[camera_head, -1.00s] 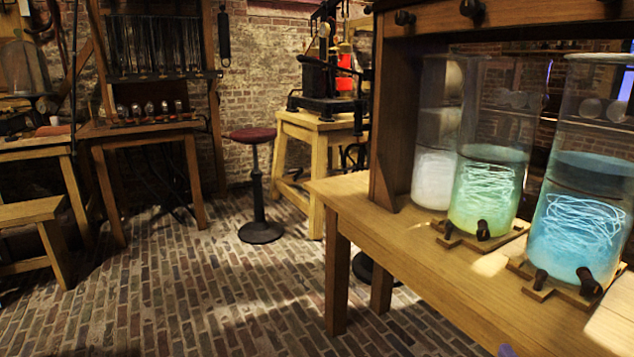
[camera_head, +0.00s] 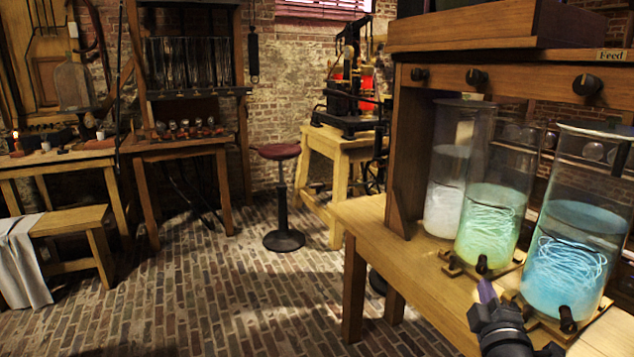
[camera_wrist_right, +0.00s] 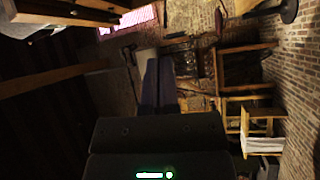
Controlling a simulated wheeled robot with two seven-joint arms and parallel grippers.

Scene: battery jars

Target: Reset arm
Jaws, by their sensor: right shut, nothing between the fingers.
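My right gripper (camera_head: 487,291) shows at the lower right of the head view, its narrow purple fingers shut and empty, pointing up in the picture. It appears in front of the jar bench, near the green and blue jars; whether it touches anything there I cannot tell. In the right wrist view its fingers (camera_wrist_right: 159,82) are together over the dim room. Three glass jars stand upright on the bench: a white one (camera_head: 445,195), a green one (camera_head: 489,218) and a blue one (camera_head: 572,262). My left gripper is out of view.
The wooden jar bench (camera_head: 365,222) fills the right side, with a knobbed cabinet frame (camera_head: 440,76) above the jars. A red-topped stool (camera_head: 280,152) stands on the brick floor (camera_head: 220,290). The floor left of the bench is mostly open. A bench with cloth (camera_head: 22,262) is far left.

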